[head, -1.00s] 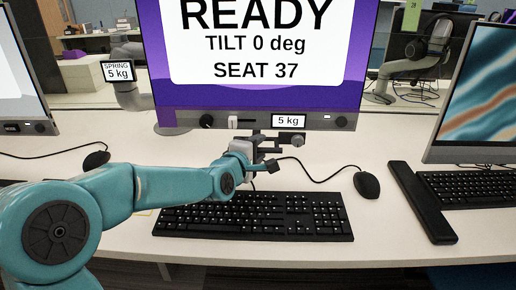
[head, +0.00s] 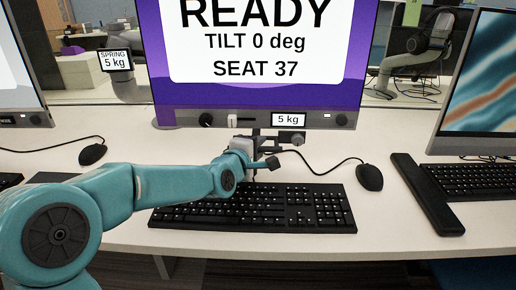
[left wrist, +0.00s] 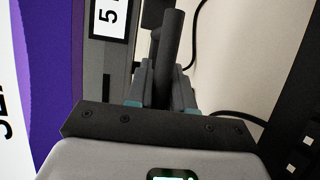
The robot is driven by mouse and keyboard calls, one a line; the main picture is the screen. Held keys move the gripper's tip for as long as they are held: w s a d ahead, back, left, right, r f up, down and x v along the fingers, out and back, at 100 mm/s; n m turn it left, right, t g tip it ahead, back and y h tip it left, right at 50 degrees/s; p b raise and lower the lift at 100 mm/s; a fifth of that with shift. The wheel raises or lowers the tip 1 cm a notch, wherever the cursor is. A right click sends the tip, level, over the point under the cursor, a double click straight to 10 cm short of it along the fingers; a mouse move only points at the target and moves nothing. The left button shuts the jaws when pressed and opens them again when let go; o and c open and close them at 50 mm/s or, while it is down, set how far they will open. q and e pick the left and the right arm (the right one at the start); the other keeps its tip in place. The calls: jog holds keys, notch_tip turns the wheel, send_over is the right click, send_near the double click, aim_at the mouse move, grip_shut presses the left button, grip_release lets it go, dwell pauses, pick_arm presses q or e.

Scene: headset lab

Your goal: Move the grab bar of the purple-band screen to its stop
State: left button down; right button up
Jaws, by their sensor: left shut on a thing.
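The purple-band screen (head: 350,60) fills the top middle of the head view and reads READY, TILT 0 deg, SEAT 37. A 5 kg label (head: 289,119) is on its lower bezel. My left gripper (head: 262,158) is just below that bezel, in front of the stand. It is shut on the dark grab bar, a round bar (left wrist: 166,55) that stands between the fingers in the left wrist view. In the head view the gripper hides much of the bar. My right gripper is not in view.
A black keyboard (head: 255,208) lies under my left forearm and gripper, with a mouse (head: 369,177) to its right. A dark long bar (head: 427,195) lies farther right. Neighbouring screens stand at left (head: 20,90) and right (head: 485,90). Bare desk lies between the mouse and the long bar.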

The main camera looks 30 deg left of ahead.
pick_arm(q)
jog(key=shift+f, duration=0.15)
jog(key=c, duration=1.1)
grip_release()
jog(key=shift+s, duration=0.1)
jog(key=p+v, duration=0.1)
jog(key=v, duration=1.4)
jog(key=shift+s+a+r, duration=0.1)
jog(key=shift+r, duration=0.1)
jog(key=shift+s, duration=0.45)
jog(key=shift+c, duration=0.2)
